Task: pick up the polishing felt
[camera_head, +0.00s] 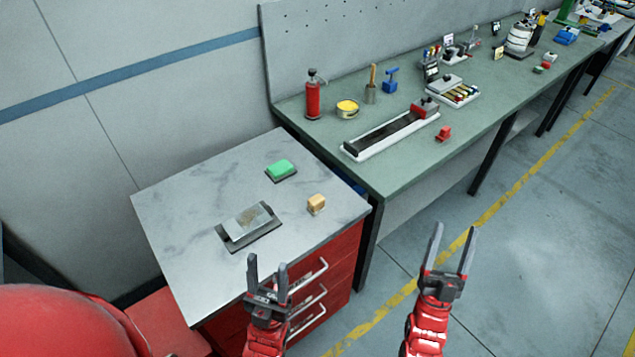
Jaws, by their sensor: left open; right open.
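A small tan block (316,204) sits on the grey marbled top of the red drawer cabinet, near its right edge; it looks like the polishing felt, but I cannot tell for sure. A green block (281,169) lies on a dark base behind it. A metal plate (248,223) rests on a dark tray (262,240) to the left of the tan block. My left gripper (267,265) is open and empty, in front of the cabinet and below the tan block in the picture. My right gripper (454,238) is open and empty over the floor, right of the cabinet.
The cabinet top (185,220) is clear on its left side. A green workbench (395,170) adjoins it at the back right, holding a long black-and-white rail (390,133), a red bottle (313,98) and a yellow tin (347,108). A wall stands behind.

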